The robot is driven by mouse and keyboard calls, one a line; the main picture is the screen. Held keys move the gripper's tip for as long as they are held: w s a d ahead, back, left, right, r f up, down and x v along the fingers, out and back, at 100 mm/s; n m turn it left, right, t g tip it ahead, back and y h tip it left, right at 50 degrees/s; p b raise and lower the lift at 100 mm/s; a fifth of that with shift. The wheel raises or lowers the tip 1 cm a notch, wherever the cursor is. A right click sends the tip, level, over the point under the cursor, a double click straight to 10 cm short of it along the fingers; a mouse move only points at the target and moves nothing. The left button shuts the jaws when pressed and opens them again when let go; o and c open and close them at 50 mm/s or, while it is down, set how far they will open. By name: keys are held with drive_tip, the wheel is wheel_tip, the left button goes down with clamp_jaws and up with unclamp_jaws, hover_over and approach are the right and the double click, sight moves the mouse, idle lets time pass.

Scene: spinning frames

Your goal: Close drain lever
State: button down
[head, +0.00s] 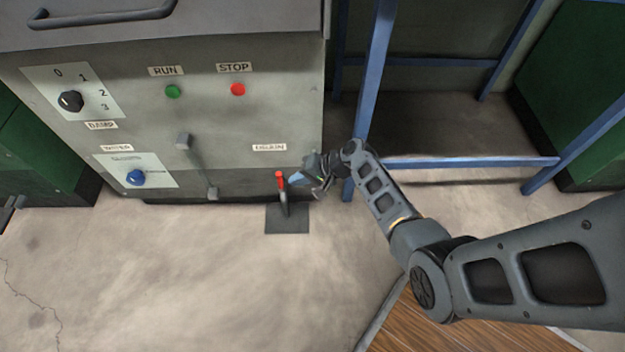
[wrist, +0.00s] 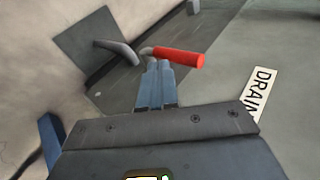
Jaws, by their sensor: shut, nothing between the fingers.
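The drain lever (head: 281,190) has a red grip and a grey shaft and stands up from a dark floor plate (head: 287,222) at the foot of the grey machine. Its red grip (wrist: 180,57) also shows in the wrist view, just beyond my fingertips. My gripper (head: 300,179) is just right of the grip in the head view. In the wrist view my gripper (wrist: 157,66) has its fingers together with nothing between them, their tips close against the near side of the grip. I cannot tell if they touch it. The drain label (wrist: 259,91) is at the right.
The grey machine (head: 225,125) carries a grey handle (head: 196,165), a blue knob (head: 136,177), a green button (head: 173,91) and a red button (head: 238,89). A blue frame (head: 460,162) stands right of it, close to my arm. The floor (head: 180,275) in front is clear.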

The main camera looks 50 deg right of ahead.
drive_tip(key=shift+w+a, duration=0.4)
drive_tip(key=shift+w, duration=0.25)
